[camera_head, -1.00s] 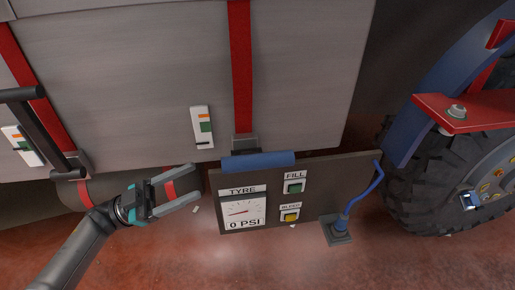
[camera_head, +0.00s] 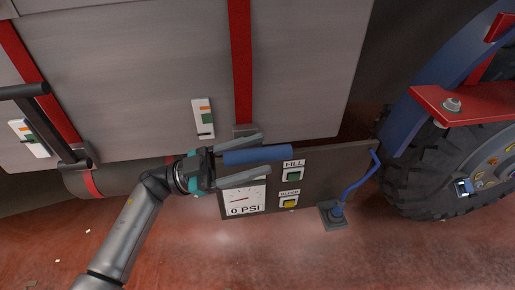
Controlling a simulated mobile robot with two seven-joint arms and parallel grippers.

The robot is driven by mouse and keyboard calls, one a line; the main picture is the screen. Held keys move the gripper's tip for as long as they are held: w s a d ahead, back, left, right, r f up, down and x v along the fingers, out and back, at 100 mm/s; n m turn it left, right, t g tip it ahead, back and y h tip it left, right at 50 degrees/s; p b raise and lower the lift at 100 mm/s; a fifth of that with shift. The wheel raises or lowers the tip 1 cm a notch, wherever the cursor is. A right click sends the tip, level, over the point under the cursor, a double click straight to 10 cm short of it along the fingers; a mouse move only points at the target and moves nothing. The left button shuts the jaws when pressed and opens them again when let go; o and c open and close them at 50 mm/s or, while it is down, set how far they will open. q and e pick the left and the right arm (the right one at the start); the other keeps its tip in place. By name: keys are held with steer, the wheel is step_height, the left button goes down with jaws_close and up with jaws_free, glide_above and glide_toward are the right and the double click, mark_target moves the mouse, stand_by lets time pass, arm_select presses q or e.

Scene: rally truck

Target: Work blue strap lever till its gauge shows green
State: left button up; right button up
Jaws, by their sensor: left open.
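The blue strap lever (camera_head: 268,155) is a thick blue bar lying nearly level at the foot of the right-hand red strap (camera_head: 242,60), by a grey buckle (camera_head: 245,130). Its gauge looks to be the white plate (camera_head: 203,118) up and left of it, with an orange band, a green band and a dark mark below the green. My left gripper (camera_head: 266,153) is open, with one finger above the lever and one below it. The lever's left end is close to the palm; I cannot tell whether the fingers touch it. My right gripper is not in view.
A tyre panel (camera_head: 330,165) with a dial (camera_head: 243,200), green FILL button (camera_head: 294,175) and yellow button (camera_head: 289,202) lies just under the lever. A black lever (camera_head: 25,91) and second gauge (camera_head: 30,138) are at left. A wheel (camera_head: 440,180) and red bracket (camera_head: 465,105) stand right.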

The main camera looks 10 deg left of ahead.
arm_select(q)
steer(key=shift+w+d+r, duration=0.1)
steer(key=shift+d+r, duration=0.1)
steer(key=shift+d, duration=0.3)
steer(key=shift+f, duration=0.1)
jaws_close()
stand_by(1.1)
